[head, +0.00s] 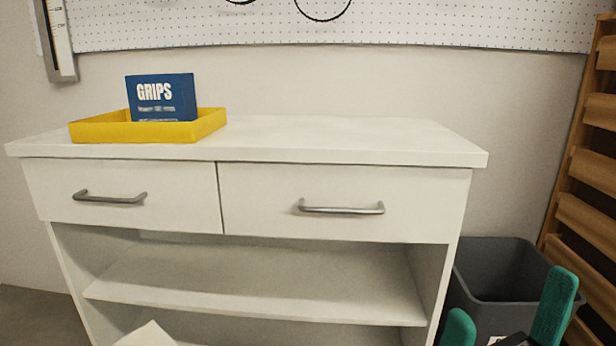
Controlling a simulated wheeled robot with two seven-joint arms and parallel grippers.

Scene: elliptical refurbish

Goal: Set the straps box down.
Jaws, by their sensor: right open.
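No box marked straps can be made out in the head view. A blue box labelled GRIPS (162,98) stands upright in a yellow tray (90,131) on the left of the white cabinet top (350,138). My right gripper (507,316) shows at the bottom right, its two green fingers wide apart and nothing seen held between them. It is in front of the grey bin and right of the cabinet. My left gripper is not in view. A pale corner (148,335) shows at the bottom left edge; I cannot tell what it is.
The cabinet top is clear right of the tray. Its two drawers (345,190) are closed, and the shelf (250,285) below looks empty. A grey bin (480,262) stands right of the cabinet, beside a wooden slatted rack (590,170). A white pegboard (400,22) hangs behind.

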